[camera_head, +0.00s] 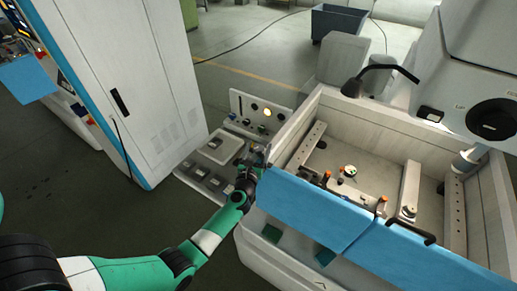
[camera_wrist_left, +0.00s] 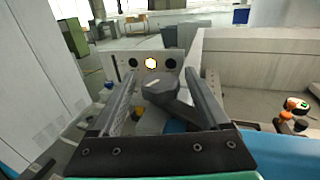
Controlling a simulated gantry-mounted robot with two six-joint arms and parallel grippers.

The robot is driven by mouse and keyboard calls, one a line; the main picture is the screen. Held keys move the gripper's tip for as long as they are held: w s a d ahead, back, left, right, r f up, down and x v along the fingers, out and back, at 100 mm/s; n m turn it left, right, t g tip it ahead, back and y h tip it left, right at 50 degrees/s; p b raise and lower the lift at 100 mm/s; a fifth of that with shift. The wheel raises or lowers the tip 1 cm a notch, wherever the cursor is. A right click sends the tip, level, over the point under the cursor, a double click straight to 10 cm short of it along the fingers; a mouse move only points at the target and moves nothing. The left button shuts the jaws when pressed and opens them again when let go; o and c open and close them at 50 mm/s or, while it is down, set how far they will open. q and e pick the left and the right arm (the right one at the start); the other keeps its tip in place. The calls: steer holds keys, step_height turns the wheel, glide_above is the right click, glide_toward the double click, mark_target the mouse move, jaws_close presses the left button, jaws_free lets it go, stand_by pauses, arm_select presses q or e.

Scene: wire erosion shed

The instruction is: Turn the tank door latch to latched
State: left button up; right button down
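The tank door (camera_head: 308,208) is a blue panel along the front of the machine tank, and its blue edge also shows in the left wrist view (camera_wrist_left: 268,150). The tank door latch (camera_wrist_left: 160,90) is a dark grey round knob with a light mark on top and a lever slanting down to the right. My left gripper (camera_wrist_left: 160,72) is open, with its two fingers on either side of the latch knob and a visible gap between them and the knob. In the head view my left gripper (camera_head: 257,158) is at the door's left end and largely hides the latch. My right gripper is not in view.
The tank (camera_head: 300,118) is open on top, with fixtures and orange-topped knobs inside. A control panel (camera_head: 262,110) with a lit button stands behind my gripper. A tall grey cabinet (camera_head: 150,90) is at the left. A black lamp (camera_head: 370,75) overhangs the tank.

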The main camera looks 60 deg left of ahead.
arm_select(q)
jaws_close()
steer(key=shift+f+n+g+y+b, duration=0.15)
steer(key=shift+n+g+y+b, duration=0.25)
steer(key=shift+g+b, duration=0.1)
steer(key=shift+n+g+y, duration=0.3)
steer(key=shift+n+g, duration=0.1)
steer(key=shift+g, duration=0.1)
steer(key=shift+o, duration=0.8)
jaws_free()
